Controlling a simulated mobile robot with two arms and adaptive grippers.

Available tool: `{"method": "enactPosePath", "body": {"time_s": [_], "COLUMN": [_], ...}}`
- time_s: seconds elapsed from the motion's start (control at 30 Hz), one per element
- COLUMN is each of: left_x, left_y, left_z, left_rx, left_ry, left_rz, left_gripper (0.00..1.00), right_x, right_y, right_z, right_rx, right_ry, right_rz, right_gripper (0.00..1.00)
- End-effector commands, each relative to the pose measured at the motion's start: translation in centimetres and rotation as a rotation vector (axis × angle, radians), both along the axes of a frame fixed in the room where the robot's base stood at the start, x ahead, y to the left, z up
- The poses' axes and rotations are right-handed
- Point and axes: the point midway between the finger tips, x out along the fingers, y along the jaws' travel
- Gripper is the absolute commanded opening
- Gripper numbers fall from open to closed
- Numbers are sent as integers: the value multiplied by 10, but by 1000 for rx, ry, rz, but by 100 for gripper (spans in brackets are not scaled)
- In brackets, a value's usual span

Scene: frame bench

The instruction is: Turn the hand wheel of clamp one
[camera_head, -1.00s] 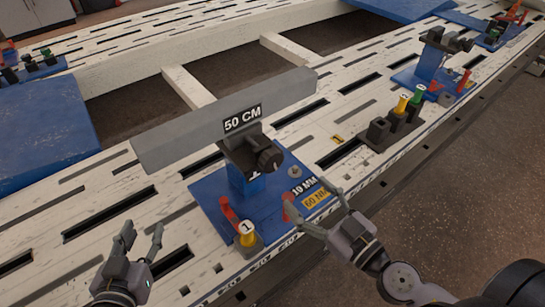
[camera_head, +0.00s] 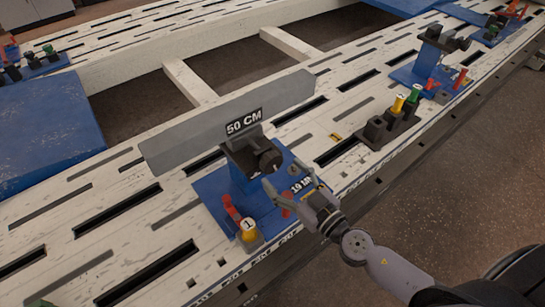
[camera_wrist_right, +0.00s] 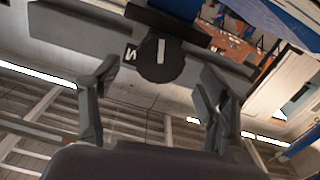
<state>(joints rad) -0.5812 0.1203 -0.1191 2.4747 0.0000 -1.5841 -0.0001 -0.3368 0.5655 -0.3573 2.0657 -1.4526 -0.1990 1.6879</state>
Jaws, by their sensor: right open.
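Clamp one has a blue base plate (camera_head: 213,187) and a dark jaw block (camera_head: 240,150) under a long grey bar (camera_head: 190,132) labelled 50 CM. Its dark round hand wheel (camera_head: 269,159) faces the front right. A yellow peg marked 1 (camera_head: 249,229) stands at the plate's front corner. My right gripper (camera_head: 284,177) is open and empty, just in front of and below the wheel, apart from it. In the right wrist view, the hand wheel (camera_wrist_right: 161,62) with a white stripe lies ahead, between and beyond the open fingers (camera_wrist_right: 158,84). My left gripper is out of view.
Two red levers (camera_head: 231,208) rise from the plate near the gripper. A dark holder with yellow and green pegs (camera_head: 398,117) stands to the right. Another blue clamp (camera_head: 430,62) stands farther back. The slotted white bench (camera_head: 130,225) is clear at the front left.

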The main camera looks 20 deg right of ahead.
Motion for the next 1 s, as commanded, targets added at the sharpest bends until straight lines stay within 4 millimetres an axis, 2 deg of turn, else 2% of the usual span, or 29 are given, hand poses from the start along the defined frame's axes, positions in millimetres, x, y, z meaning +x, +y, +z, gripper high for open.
{"method": "enactPosePath", "body": {"time_s": [0.03, 0.13, 0.2, 0.4, 0.8, 1.0], "left_x": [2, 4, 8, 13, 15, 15], "left_y": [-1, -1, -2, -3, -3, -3], "left_z": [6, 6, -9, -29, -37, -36], "left_rx": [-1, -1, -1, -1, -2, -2], "left_ry": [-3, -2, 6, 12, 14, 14], "left_rz": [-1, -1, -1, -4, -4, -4], "left_gripper": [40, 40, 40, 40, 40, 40], "right_x": [10, 25, 31, 44, 48, 48], "right_y": [3, 9, 11, 16, 18, 17], "right_z": [5, 5, 2, 1, 0, 0], "right_rx": [1, 2, 1, 0, 0, 0], "right_ry": [-2, -2, -1, -1, 0, 0], "right_rz": [-2, 0, -1, 0, 0, 0], "right_gripper": [69, 69, 69, 69, 69, 57]}}
